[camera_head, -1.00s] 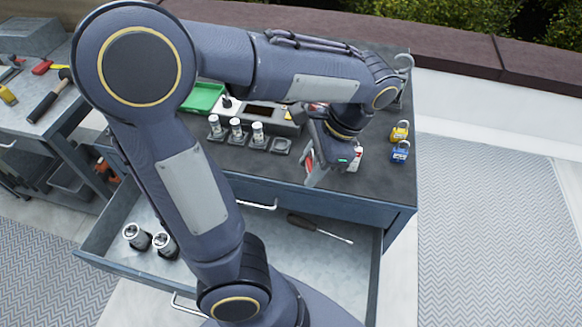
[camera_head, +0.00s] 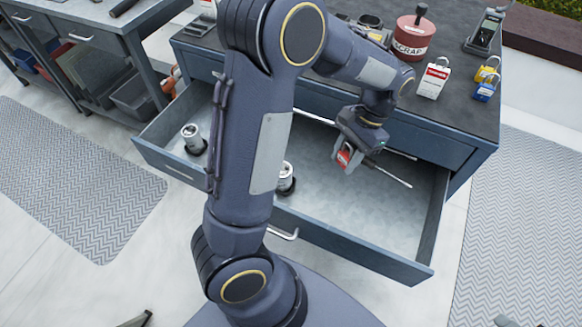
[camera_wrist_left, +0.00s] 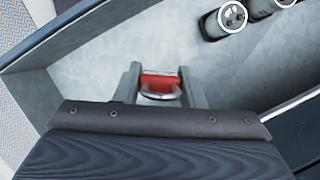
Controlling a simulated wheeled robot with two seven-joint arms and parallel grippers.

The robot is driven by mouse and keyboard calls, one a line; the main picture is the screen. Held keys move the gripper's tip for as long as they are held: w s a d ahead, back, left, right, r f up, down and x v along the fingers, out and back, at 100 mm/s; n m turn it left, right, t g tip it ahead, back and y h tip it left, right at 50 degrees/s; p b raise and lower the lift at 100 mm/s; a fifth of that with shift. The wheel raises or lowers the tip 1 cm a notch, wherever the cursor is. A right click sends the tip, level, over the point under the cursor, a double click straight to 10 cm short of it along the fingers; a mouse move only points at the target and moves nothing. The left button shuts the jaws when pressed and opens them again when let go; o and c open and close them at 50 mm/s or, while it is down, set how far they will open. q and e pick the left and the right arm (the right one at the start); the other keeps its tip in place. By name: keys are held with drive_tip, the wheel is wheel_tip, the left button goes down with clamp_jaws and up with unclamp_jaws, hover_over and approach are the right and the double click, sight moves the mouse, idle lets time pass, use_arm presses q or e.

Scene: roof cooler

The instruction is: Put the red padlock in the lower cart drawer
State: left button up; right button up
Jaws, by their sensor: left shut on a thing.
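The red padlock (camera_head: 343,157) is between the fingers of my left gripper (camera_head: 349,158), which is shut on it. In the left wrist view the red padlock (camera_wrist_left: 160,82) shows between the two fingertips, over the pale drawer floor. The lower cart drawer (camera_head: 352,240) is pulled open below a closed drawer front with a handle. My left gripper hangs over the right half of the open drawer, near the cart front. Whether the padlock touches the drawer floor I cannot tell. My right gripper is not in view.
Metal cylinders (camera_head: 193,138) stand in the drawer, left of my gripper. A screwdriver (camera_head: 390,175) lies close by my gripper. The drawer floor's right front is clear. On the cart top are a red scrap tin (camera_head: 411,42), a white-and-red padlock (camera_head: 432,80), yellow and blue padlocks (camera_head: 484,88).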

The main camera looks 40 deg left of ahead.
use_arm(q)
drive_tip(key=s+a+f+m+y+b, duration=0.1)
drive_tip(key=s+a+f+m+b, duration=0.1)
drive_tip(key=s+f+b, duration=0.65)
drive_tip(key=b, duration=0.7)
approach(310, 211)
drive_tip(key=shift+m+t, duration=0.3)
drive_tip(key=shift+m, duration=0.1)
drive_tip(key=x, duration=0.5)
drive_tip(key=shift+s+f, duration=0.3)
drive_tip(key=shift+f+b, duration=0.2)
drive_tip(key=shift+b, duration=0.1)
drive_tip(key=o, duration=1)
drive_tip(key=shift+o, duration=0.2)
drive_tip(key=shift+r, duration=0.15)
